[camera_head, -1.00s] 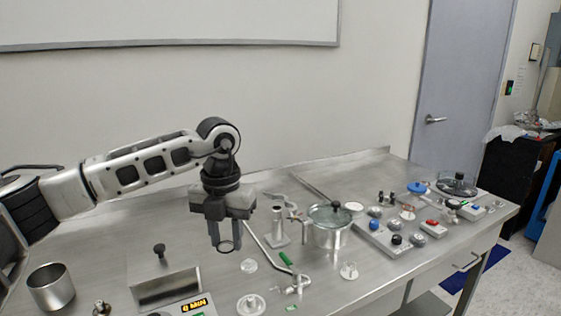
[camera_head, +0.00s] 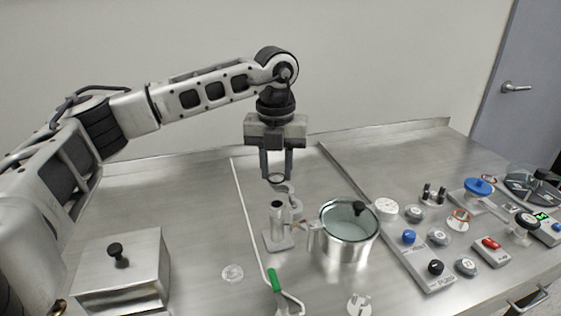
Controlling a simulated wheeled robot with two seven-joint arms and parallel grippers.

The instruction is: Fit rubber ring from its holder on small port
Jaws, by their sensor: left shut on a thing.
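My left gripper (camera_head: 276,177) points down and is shut on a dark rubber ring (camera_head: 276,180), which hangs between its fingertips. In the picture the ring is just above an upright metal tube on a small stand (camera_head: 278,240). Whether ring and tube touch cannot be told. A curved metal fitting (camera_head: 293,205) is beside the tube. A steel pot with a glass lid (camera_head: 348,240) is right of the stand, and a short side pipe lies between them. Which opening is the small port is unclear. A small clear holder-like piece (camera_head: 232,272) lies empty-looking on the bench. My right gripper is not in view.
A steel box with a black knob (camera_head: 118,275) is at the left front. A bent rod with a green grip (camera_head: 274,279) lies in front of the stand. Control boxes with buttons (camera_head: 425,262) crowd the right. The bench behind the stand is mostly clear.

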